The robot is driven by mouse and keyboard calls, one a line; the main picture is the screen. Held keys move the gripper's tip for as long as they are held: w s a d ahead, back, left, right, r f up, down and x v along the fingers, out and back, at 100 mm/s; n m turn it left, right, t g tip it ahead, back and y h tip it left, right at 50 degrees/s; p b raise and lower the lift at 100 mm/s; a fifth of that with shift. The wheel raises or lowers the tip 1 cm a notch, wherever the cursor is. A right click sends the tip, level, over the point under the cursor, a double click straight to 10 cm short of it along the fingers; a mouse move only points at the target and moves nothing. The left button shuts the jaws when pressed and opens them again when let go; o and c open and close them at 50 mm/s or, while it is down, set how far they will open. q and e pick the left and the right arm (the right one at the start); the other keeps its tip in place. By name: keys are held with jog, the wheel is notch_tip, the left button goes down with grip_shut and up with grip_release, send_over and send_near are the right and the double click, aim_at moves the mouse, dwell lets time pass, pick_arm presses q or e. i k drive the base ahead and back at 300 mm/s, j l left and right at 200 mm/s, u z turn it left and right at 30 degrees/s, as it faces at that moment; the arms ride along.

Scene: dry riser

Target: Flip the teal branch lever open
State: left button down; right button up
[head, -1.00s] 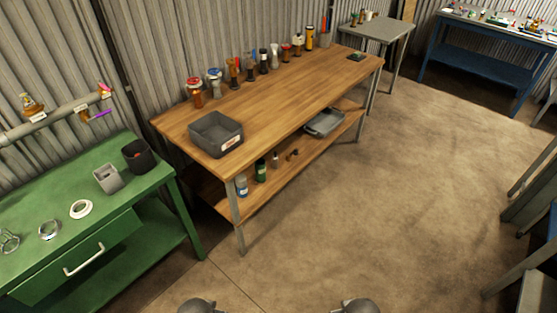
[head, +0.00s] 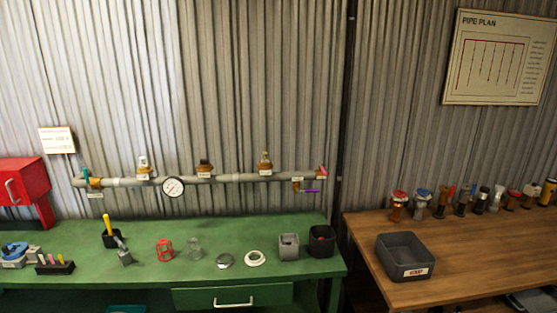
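A horizontal grey pipe (head: 230,178) runs along the corrugated wall above the green bench. A teal lever (head: 86,176) stands roughly upright at the pipe's left end, beside a brass fitting (head: 96,183) with a small label below it. A purple lever (head: 310,191) sticks out sideways under the pipe's right end, near a pink piece (head: 323,170). A round white gauge (head: 173,187) and several brass fittings sit along the pipe. Neither of my grippers shows in the head view now.
The green bench (head: 70,233) holds a red cage (head: 165,250), rings, a grey box (head: 289,246) and a black cup (head: 322,241). A red cabinet (head: 22,185) is at the left. A wooden bench (head: 460,250) with a grey bin (head: 404,257) stands at the right.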

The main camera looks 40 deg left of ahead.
aim_at(85, 169)
jog(key=j+u, duration=0.1)
jog(key=u, duration=0.25)
jog(key=j+u, duration=0.1)
jog(key=u, duration=0.65)
